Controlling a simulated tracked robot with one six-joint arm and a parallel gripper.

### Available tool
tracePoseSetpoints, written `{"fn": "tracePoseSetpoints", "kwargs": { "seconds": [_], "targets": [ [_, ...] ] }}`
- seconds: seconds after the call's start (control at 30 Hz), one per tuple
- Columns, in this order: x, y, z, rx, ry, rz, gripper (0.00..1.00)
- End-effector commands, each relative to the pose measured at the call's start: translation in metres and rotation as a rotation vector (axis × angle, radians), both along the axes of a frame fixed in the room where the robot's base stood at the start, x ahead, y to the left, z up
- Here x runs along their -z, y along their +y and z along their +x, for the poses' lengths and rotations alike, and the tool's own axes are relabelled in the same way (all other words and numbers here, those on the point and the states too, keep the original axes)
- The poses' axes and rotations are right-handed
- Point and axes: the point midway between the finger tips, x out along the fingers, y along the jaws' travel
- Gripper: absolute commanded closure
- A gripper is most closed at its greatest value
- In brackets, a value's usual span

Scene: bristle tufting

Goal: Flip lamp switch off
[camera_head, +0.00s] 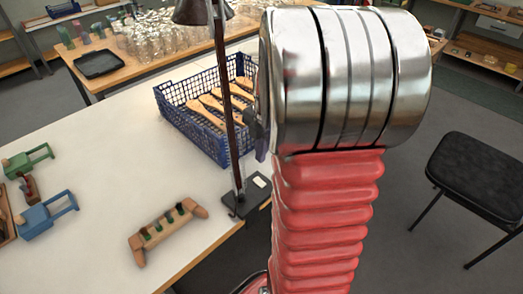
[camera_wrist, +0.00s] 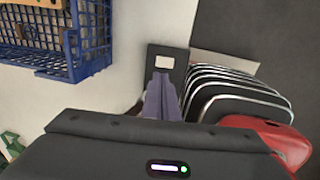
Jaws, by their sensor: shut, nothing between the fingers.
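The lamp has a dark thin pole (camera_head: 228,110), a metal shade (camera_head: 204,11) cut off at the top, and a black base (camera_head: 240,205) at the table edge. A white rectangular switch (camera_head: 260,181) sits on the base. In the wrist view the switch (camera_wrist: 164,62) shows just beyond my gripper (camera_wrist: 160,76), on the black base (camera_wrist: 153,50). My gripper is shut and empty, its fingers pointing toward the switch. I cannot tell whether they touch it, or which way it is set. In the head view my arm hides most of the gripper.
A blue crate (camera_head: 196,137) of wooden brush handles stands behind the lamp; it shows upper left in the wrist view (camera_wrist: 88,60). A wooden block with tufts (camera_head: 167,231) and green and blue clamps lie left on the white table (camera_head: 95,150). A black stool (camera_head: 484,172) stands right.

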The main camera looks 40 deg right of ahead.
Motion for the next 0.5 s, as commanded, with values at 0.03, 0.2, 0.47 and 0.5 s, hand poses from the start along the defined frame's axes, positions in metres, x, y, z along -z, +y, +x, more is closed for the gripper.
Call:
{"fn": "tracePoseSetpoints", "kwargs": {
  "seconds": [0.03,0.2,0.47,0.5],
  "targets": [
    [0.010,0.001,0.000,0.000,0.004,0.004,1.00],
    [0.035,0.001,0.004,0.000,0.003,0.003,1.00],
    [0.074,0.001,0.008,-0.001,0.004,0.002,1.00],
    [0.079,0.001,0.009,-0.001,0.003,0.002,1.00]
  ]
}}
